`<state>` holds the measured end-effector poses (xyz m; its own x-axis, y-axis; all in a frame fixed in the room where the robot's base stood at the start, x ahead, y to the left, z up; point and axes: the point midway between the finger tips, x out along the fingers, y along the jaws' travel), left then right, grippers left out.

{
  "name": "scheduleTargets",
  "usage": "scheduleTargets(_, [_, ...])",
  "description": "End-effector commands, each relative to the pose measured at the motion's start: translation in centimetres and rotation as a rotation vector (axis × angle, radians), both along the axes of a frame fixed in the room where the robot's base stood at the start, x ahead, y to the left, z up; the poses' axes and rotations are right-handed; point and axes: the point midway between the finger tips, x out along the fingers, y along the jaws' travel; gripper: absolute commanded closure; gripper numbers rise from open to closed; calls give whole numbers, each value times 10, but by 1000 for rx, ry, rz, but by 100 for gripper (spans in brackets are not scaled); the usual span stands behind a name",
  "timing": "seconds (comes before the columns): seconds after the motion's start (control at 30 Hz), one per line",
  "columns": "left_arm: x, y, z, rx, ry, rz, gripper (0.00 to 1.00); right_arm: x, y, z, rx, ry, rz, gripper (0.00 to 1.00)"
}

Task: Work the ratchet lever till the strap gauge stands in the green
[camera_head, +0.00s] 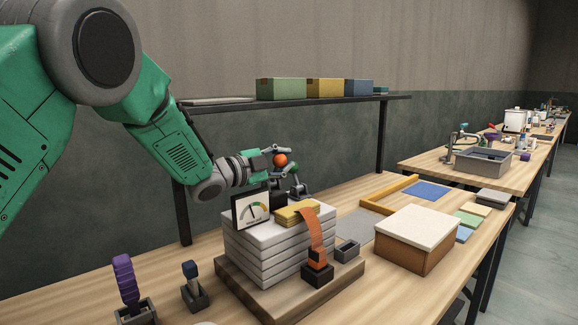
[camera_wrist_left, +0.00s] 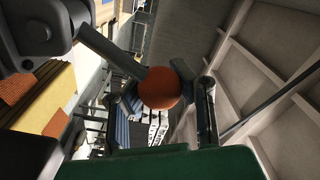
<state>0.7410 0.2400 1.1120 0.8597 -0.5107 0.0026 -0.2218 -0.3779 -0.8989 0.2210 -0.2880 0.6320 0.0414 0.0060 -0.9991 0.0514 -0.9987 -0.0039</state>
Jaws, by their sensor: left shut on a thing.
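The ratchet lever's orange ball knob (camera_head: 280,160) stands behind the stack of pale slabs (camera_head: 268,249). My left gripper (camera_head: 279,159) is shut on this knob. In the left wrist view the knob (camera_wrist_left: 159,88) sits between the fingers. The lever's lower part is mostly hidden behind the gauge and stack. The strap gauge (camera_head: 251,211) stands at the stack's left front corner. Its needle points nearly straight up, a little to the left. A coloured band is on the dial's right side, and the needle looks clear of it. An orange strap (camera_head: 312,232) runs over a yellow pad (camera_head: 296,212) and down the front. My right gripper is out of view.
The stack rests on a wooden base (camera_head: 337,289). A brown box with a pale lid (camera_head: 416,246) stands to the right. A purple-handled tool (camera_head: 127,280) and a blue-handled one (camera_head: 192,284) stand front left. A shelf (camera_head: 300,103) with coloured boxes is above and behind.

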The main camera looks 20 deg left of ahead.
Motion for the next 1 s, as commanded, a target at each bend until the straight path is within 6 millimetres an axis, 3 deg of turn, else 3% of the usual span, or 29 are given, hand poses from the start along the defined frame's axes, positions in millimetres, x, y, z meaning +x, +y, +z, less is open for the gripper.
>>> scheduleTargets(0.03, [-3,7,-14,5,25,13,100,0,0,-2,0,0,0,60])
scheduleTargets(0.47, [-3,8,-14,17,19,13,100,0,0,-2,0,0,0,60])
scheduleTargets(0.5, [-3,8,-14,17,19,13,77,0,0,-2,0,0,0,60])
scheduleTargets(0.57, [-3,8,-14,17,19,13,56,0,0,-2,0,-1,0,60])
scheduleTargets(0.6, [-3,7,-13,17,18,13,50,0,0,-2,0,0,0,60])
scheduleTargets(1.0, [-4,-3,-7,24,10,7,50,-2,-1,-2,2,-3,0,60])
